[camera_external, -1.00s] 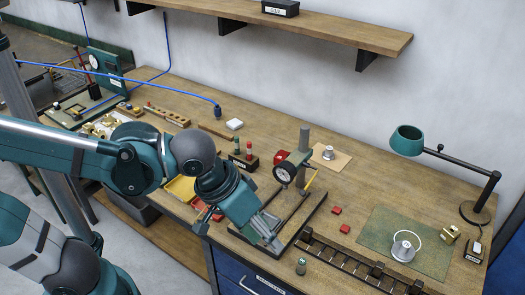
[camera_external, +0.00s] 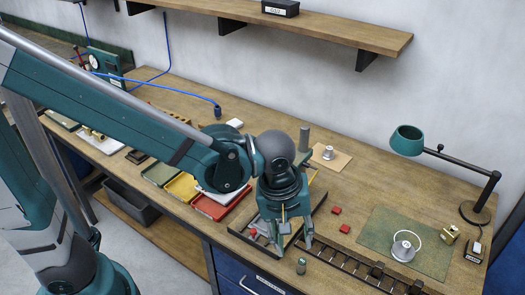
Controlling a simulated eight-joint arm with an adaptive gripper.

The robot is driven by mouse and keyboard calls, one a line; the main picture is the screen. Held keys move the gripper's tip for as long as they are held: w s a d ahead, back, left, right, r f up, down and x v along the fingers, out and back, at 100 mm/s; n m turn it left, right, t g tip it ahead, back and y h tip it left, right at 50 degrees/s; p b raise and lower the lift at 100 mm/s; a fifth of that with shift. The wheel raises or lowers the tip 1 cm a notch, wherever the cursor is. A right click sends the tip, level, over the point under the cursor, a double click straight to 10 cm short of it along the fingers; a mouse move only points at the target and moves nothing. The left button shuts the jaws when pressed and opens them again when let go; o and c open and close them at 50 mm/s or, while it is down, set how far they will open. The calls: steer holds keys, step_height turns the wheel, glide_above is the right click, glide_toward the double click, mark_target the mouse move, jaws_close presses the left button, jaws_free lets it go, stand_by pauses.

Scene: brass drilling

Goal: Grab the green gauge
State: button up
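A small green cylinder (camera_external: 301,266), which looks like the green gauge, stands upright near the front edge of the bench, by the left end of the black rack. My gripper (camera_external: 293,246) points down just above and behind it, slightly to its left. The fingers are spread apart, with nothing visible between them. The gripper and cylinder look apart, though the exact height gap cannot be told. The dial indicator stand behind is mostly hidden by my arm; its grey post (camera_external: 304,138) shows.
A black slotted rack (camera_external: 345,268) runs along the front edge to the right. Red blocks (camera_external: 336,210) lie behind it. A green mat (camera_external: 378,232) with a ringed metal part (camera_external: 405,246) lies right. Yellow (camera_external: 183,187) and red (camera_external: 222,207) trays sit left. A lamp (camera_external: 407,140) stands at the back right.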

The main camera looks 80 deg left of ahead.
mark_target(303, 261)
steer(key=w+f+n, duration=0.1)
steer(key=f+n, duration=0.1)
steer(key=w+a+f+n+g+p, duration=0.1)
steer(key=f, duration=0.1)
steer(key=w+f+n, duration=0.1)
steer(key=f+n, duration=0.1)
steer(key=shift+w+a+n+g, duration=0.2)
steer(key=shift+a+n+g, duration=0.1)
steer(key=shift+g, duration=0.1)
steer(key=shift+w+a+f+n+p, duration=0.1)
steer(key=shift+w+f+n+p, duration=0.1)
steer(key=shift+f+n, duration=0.25)
steer(key=shift+w+a+f+n+p, duration=0.1)
steer(key=shift+f+n+p, duration=0.05)
steer(key=shift+f+n, duration=0.3)
steer(key=shift+f, duration=0.1)
steer(key=shift+f, duration=1.25)
steer(key=shift+f, duration=0.1)
steer(key=shift+d+f, duration=0.1)
steer(key=shift+f, duration=2.4)
steer(key=c, duration=1)
